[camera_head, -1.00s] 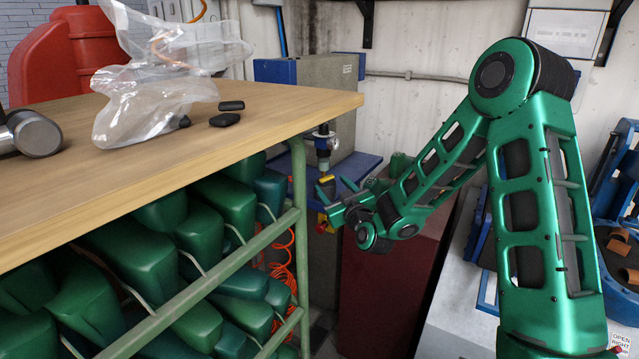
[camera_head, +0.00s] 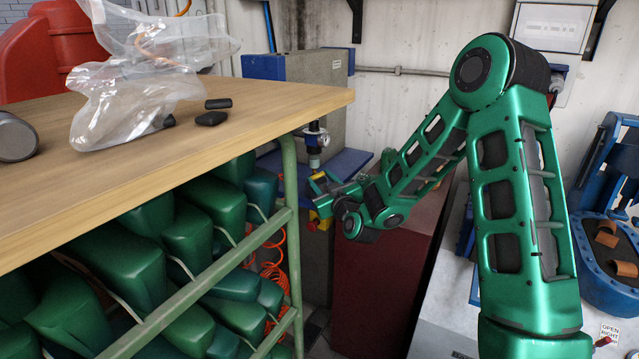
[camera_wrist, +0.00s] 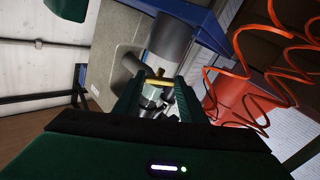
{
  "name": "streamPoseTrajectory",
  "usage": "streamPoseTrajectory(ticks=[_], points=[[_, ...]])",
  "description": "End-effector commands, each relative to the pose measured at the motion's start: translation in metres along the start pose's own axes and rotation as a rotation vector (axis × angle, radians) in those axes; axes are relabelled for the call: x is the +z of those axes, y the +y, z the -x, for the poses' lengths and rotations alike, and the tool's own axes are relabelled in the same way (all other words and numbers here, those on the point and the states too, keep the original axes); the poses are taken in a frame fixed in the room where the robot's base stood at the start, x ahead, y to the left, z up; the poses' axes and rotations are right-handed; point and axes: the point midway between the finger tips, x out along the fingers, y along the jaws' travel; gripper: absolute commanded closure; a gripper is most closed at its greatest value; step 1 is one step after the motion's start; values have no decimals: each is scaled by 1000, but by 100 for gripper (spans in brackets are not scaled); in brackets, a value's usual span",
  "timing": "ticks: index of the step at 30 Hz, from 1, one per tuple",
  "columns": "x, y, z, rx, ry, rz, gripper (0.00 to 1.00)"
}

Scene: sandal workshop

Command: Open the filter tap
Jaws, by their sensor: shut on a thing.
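The filter tap has a yellow handle (camera_wrist: 160,82), which sits between the two green fingers of my gripper (camera_wrist: 159,90) in the wrist view. The fingers are shut on it. Below the handle is a small metallic fitting, partly hidden by the fingers. In the head view my gripper (camera_head: 321,190) is beside the table's far right corner, under the filter unit (camera_head: 314,140) with its round gauge. The tap there is small and partly covered by my fingers, so its exact angle is hard to tell.
The wooden table (camera_head: 180,150) stands close on the left, with its green frame post (camera_head: 291,230) near my gripper. Green shoe lasts (camera_head: 165,245) fill the rack below. A coiled orange hose (camera_wrist: 270,60) hangs near the tap. A dark red cabinet (camera_head: 375,280) stands below my arm.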

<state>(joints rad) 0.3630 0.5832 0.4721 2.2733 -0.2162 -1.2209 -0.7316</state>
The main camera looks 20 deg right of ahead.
Motion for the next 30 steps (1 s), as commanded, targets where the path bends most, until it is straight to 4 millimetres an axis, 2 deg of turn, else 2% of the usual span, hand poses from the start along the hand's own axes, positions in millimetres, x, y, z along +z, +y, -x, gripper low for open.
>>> streamPoseTrajectory(ticks=[8, 21, 30], points=[[0, -2, 1, -2, 0, 105, 85], [0, -2, 1, -3, -1, 436, 85], [0, -2, 1, -4, -2, 595, 85]])
